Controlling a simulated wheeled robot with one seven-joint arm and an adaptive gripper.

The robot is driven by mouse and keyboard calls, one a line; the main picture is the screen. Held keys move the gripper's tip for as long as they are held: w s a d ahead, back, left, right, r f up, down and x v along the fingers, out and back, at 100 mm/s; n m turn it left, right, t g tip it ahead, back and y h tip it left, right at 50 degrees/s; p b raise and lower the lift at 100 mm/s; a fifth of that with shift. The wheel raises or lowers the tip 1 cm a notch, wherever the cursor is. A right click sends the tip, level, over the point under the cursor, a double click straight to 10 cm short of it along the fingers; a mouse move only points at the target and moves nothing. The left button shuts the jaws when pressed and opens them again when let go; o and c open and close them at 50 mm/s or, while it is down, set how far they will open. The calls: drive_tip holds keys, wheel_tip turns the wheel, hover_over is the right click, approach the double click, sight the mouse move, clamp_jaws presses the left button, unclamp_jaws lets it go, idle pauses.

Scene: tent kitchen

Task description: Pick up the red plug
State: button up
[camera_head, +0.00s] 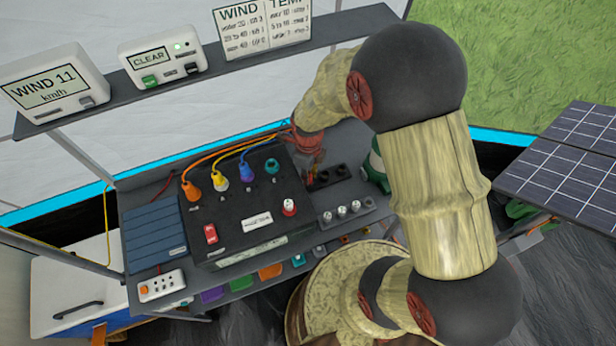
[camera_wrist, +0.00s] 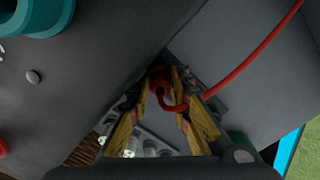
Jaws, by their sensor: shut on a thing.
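The red plug (camera_wrist: 160,88) shows in the wrist view between the yellow fingers of my gripper (camera_wrist: 158,80), with a red cable (camera_wrist: 262,52) running from it to the upper right. The fingers are shut on the plug. In the head view my gripper (camera_head: 312,178) is just right of the black power box (camera_head: 240,222), above the bench. There the plug is too small and too covered by the gripper to make out clearly.
A black socket strip (camera_head: 322,180) and a row of metal knobs (camera_head: 342,212) lie right of the box. A green object (camera_head: 375,165) stands beyond.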

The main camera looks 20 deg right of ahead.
clamp_jaws()
drive_tip(key=shift+r, duration=0.15)
